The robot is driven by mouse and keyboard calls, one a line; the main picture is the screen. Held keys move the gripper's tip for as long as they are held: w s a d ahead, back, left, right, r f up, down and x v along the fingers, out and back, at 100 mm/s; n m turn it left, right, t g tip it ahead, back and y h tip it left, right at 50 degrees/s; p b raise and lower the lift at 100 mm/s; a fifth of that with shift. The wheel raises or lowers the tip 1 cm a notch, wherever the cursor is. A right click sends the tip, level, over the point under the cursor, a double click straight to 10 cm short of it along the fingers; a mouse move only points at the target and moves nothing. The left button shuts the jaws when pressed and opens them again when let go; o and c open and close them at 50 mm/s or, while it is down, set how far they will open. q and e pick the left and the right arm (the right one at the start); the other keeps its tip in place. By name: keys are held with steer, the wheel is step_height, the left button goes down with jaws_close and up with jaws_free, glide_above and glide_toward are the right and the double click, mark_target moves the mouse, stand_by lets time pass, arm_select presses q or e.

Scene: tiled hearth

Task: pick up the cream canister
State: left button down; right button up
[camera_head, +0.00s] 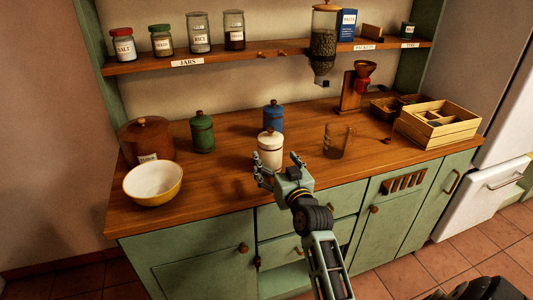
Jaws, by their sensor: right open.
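The cream canister (269,148) stands upright on the wooden counter near its front edge. It has a lid with a round wooden knob. My right gripper (278,169) is open, with its fingers spread just in front of the lower part of the canister. The fingers partly cover the canister's base, and I cannot tell whether they touch it. Nothing is held between the fingers. My left gripper is not in view.
A blue canister (273,117) stands close behind, and a green canister (202,132) to the left. A glass beaker (337,141) stands to the right. A yellow bowl (152,184) sits at the left. The wooden counter (222,178) is clear between bowl and canister.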

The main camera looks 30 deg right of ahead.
mark_target(271, 146)
steer(key=shift+w+d+r, duration=0.1)
steer(key=shift+w+d, duration=0.05)
steer(key=shift+w, duration=0.35)
steer(key=shift+w+d+r, duration=0.1)
steer(key=shift+w, duration=0.25)
steer(key=shift+w+d+r, duration=0.1)
steer(key=shift+w, duration=0.2)
steer(key=x, duration=0.4)
steer(key=shift+w+d+p, duration=0.1)
steer(key=shift+d+p, duration=0.2)
steer(key=shift+d, duration=0.05)
steer(key=shift+w, duration=0.2)
steer(key=shift+c, duration=1.3)
steer(key=c, duration=1.1)
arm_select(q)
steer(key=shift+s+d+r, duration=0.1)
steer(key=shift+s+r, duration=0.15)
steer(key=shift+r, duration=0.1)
arm_select(e)
steer(key=shift+c, duration=1)
